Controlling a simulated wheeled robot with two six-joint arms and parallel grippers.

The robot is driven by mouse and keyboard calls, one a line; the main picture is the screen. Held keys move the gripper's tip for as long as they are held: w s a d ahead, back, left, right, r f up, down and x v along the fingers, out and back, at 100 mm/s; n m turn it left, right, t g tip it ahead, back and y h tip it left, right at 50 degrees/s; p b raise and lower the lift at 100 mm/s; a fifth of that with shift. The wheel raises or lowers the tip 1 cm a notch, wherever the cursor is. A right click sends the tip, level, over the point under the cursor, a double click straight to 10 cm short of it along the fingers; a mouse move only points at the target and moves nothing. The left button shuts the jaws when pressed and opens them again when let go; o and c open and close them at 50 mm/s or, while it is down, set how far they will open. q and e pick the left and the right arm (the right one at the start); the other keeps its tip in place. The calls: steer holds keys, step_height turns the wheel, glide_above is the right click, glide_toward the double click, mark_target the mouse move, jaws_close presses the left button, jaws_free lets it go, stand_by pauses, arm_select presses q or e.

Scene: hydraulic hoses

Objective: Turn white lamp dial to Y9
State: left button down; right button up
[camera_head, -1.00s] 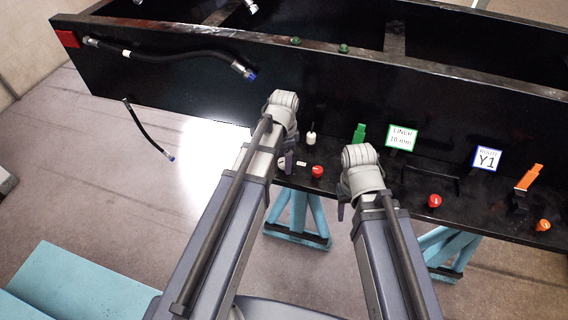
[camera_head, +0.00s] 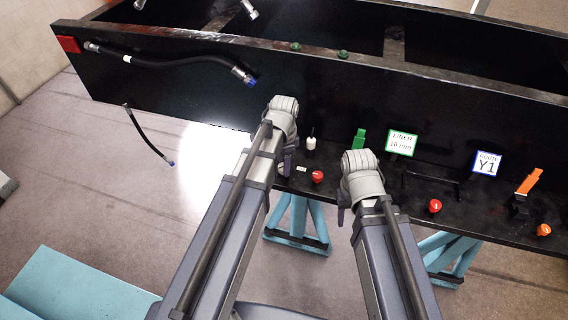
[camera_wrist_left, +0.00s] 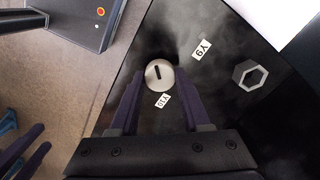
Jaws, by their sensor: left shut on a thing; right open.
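The white dial (camera_wrist_left: 159,76) is a round pale disc with a black bar mark, on the black panel in the left wrist view. My left gripper (camera_wrist_left: 158,92) has its two purple fingers on either side of the dial, shut on it. A label reading Y9 (camera_wrist_left: 201,50) lies up and right of the dial; another, apparently Y10 (camera_wrist_left: 162,100), lies just below it between the fingers. The bar runs nearly up and down in that view; I cannot tell which end is the pointer. In the head view, my left gripper (camera_head: 286,166) largely hides the dial. My right gripper (camera_head: 341,212) is open, away from it.
A small white part (camera_head: 311,142), a red knob (camera_head: 317,176) and a sign reading ROUTE Y1 (camera_head: 487,164) are on the black bench. A grey hexagonal fitting (camera_wrist_left: 250,74) stands right of the dial. A black hose (camera_head: 175,58) hangs along the upper panel.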

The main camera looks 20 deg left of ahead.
arm_select(q)
steer(key=shift+n, duration=0.4)
steer(key=n, duration=0.3)
steer(key=shift+n, duration=2.5)
steer(key=shift+c, duration=1.8)
jaws_free()
steer(key=shift+r, duration=0.1)
